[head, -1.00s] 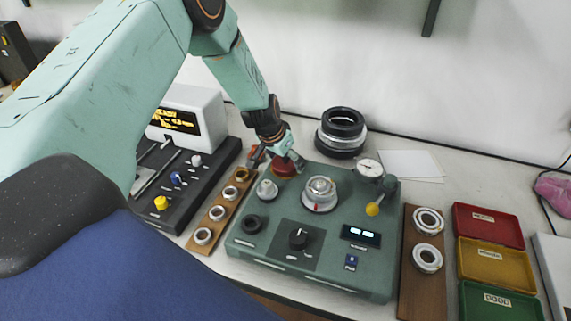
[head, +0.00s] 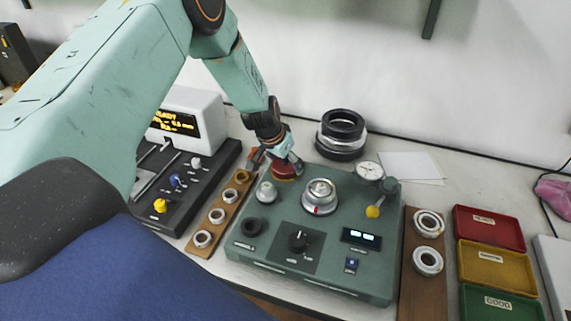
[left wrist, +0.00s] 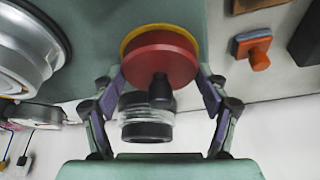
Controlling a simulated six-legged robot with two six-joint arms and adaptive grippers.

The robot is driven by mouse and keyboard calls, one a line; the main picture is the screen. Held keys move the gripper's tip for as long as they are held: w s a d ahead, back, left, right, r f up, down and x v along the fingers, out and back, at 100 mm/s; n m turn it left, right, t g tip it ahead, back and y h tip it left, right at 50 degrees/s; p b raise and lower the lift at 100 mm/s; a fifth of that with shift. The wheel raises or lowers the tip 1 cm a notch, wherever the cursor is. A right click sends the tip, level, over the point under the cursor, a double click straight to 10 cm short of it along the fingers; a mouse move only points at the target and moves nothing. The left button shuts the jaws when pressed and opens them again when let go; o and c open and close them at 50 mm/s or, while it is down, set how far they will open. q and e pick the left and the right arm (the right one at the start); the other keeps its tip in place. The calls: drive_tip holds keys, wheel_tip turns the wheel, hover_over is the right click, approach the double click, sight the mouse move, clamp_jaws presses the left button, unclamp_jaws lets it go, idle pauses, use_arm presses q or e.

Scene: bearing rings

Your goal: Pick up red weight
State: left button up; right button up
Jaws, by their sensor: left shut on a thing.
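The red weight (left wrist: 150,60) is a red disc with a dark knob in its middle, seen large in the left wrist view. In the head view the red weight (head: 283,174) sits at the back left of the green machine (head: 262,222), partly hidden by my gripper. A yellow disc (left wrist: 126,40) shows at its edge, just beneath it. My left gripper (left wrist: 162,85) is shut on the red weight, with one finger on each side of it. My left gripper (head: 284,166) also shows in the head view. My right gripper is not in view.
A dial pedestal (head: 320,195) stands right of the weight. A gauge (head: 370,170) and a yellow-knobbed lever (head: 373,211) are farther right. A wooden strip with rings (head: 222,212) lies left. A black ring stack (head: 342,134) stands behind. Red, yellow and green trays (head: 497,262) are right.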

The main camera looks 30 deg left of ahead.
use_arm(q)
wheel_tip(320, 180, up, 10)
drive_tip(key=p, duration=0.5)
drive_tip(key=shift+r, duration=0.2)
wheel_tip(320, 180, up, 7)
drive_tip(key=p, duration=0.7)
drive_tip(key=shift+f, duration=0.15)
